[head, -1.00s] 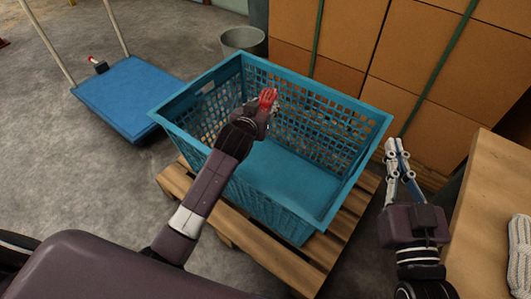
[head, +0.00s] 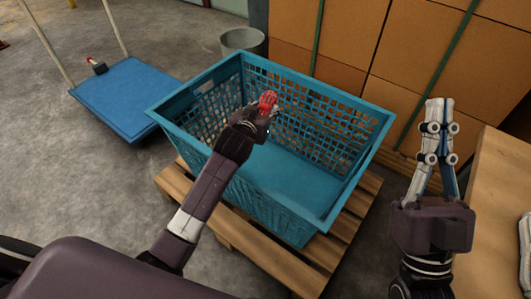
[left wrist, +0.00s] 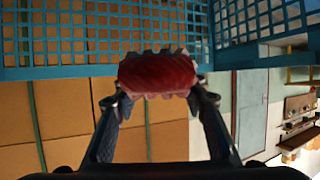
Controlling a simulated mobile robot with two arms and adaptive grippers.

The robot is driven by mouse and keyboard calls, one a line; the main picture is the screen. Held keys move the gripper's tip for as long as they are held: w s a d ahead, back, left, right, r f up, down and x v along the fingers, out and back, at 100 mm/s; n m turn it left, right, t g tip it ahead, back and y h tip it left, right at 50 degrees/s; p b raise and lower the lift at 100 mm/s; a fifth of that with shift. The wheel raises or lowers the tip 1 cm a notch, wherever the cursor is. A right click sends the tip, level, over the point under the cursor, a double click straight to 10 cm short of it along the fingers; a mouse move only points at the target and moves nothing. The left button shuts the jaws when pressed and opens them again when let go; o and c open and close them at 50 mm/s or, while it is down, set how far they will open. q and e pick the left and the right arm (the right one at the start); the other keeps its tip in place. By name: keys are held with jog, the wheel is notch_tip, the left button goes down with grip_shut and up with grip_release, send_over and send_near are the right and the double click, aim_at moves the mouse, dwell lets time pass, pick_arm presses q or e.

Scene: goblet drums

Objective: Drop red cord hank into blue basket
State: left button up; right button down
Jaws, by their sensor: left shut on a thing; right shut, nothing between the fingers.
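The red cord hank (head: 267,101) is held in my left gripper (head: 262,112), over the inside of the blue basket (head: 335,215) in the head view. In the left wrist view the hank (left wrist: 158,74) lies crosswise between the two fingertips of my left gripper (left wrist: 158,84), with the basket's lattice wall (left wrist: 100,30) behind it. The basket is open at the top, and the part of its floor that shows is bare. My right gripper (head: 438,104) is shut and empty, to the right of the basket and apart from it.
The basket stands on a wooden pallet (head: 275,262). A blue platform cart (head: 125,95) and a grey bucket (head: 242,40) stand behind and left. Cardboard boxes (head: 420,65) are stacked behind the basket. A wooden surface (head: 495,200) is at the right, with a pale striped item (head: 525,240).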

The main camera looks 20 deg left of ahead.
jog(key=shift+s+r+t+y, duration=0.3)
jog(key=shift+s+r+t, duration=0.1)
jog(key=shift+s, duration=0.1)
pick_arm(q)
jog(key=o, duration=1.3)
jog(key=shift+c, duration=0.2)
jog(key=shift+s+f, duration=0.1)
jog(key=v, duration=1.2)
